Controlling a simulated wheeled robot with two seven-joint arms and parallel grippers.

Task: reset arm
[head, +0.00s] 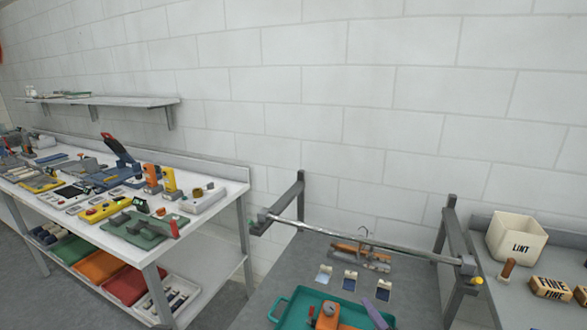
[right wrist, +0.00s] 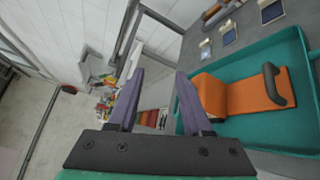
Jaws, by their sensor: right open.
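The teal tray (right wrist: 292,50) holds an orange piece (right wrist: 258,93) with a dark handle, to the right of the fingers. In the head view the tray (head: 284,305) is cut off by the lower edge. My left gripper is not in view.
A metal bar (head: 365,244) spans a dark frame behind the tray. Small sample cards (head: 350,281) lie before it. A white LINT bin (head: 515,238) and FINE blocks (head: 550,288) stand on the right bench. A cluttered workbench (head: 237,186) is at left.

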